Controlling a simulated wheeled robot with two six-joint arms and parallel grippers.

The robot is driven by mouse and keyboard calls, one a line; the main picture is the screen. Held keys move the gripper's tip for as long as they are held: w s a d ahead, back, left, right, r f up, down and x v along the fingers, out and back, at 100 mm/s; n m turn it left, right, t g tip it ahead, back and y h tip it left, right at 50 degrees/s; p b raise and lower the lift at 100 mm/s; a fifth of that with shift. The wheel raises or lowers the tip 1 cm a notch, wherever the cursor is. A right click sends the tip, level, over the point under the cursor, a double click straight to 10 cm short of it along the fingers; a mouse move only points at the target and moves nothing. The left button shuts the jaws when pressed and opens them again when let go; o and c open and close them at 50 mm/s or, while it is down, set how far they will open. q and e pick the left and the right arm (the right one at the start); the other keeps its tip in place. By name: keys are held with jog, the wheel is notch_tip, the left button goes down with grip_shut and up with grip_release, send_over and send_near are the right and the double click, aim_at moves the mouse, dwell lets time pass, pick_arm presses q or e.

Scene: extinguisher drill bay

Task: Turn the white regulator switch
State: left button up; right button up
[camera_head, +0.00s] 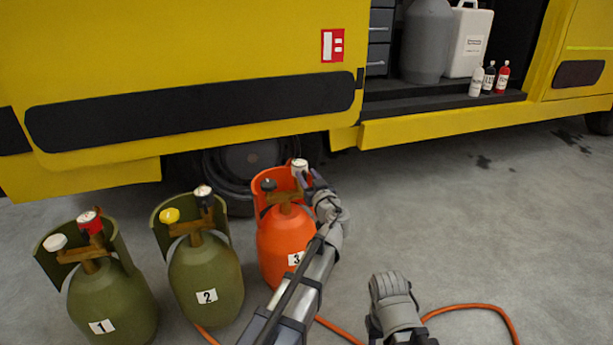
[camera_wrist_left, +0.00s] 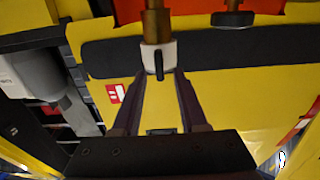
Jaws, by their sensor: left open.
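The white regulator switch (camera_head: 300,165) sits on top of the orange cylinder (camera_head: 284,240) marked 3. In the left wrist view it is a white knob (camera_wrist_left: 159,57) with a dark bar, on a brass stem. My left gripper (camera_head: 308,179) is open at this cylinder. In the wrist view its two fingers (camera_wrist_left: 160,76) lie on either side of the white knob, with the knob at their tips; I cannot tell whether they touch it. The right arm's grey end (camera_head: 393,300) is low in the head view; its fingers are hidden.
Two green cylinders, marked 1 (camera_head: 105,300) and 2 (camera_head: 205,280), stand to the left. Cylinder 1 also has a white knob (camera_head: 54,242). A dark knob (camera_head: 268,185) is beside the white switch. A yellow truck (camera_head: 200,50) stands behind. An orange hose (camera_head: 470,306) lies on the floor.

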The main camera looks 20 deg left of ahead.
pick_arm(q)
jog(key=shift+w+a, duration=0.2)
jog(key=shift+w, duration=0.1)
jog(key=shift+c, duration=0.2)
grip_shut()
dwell(0.3)
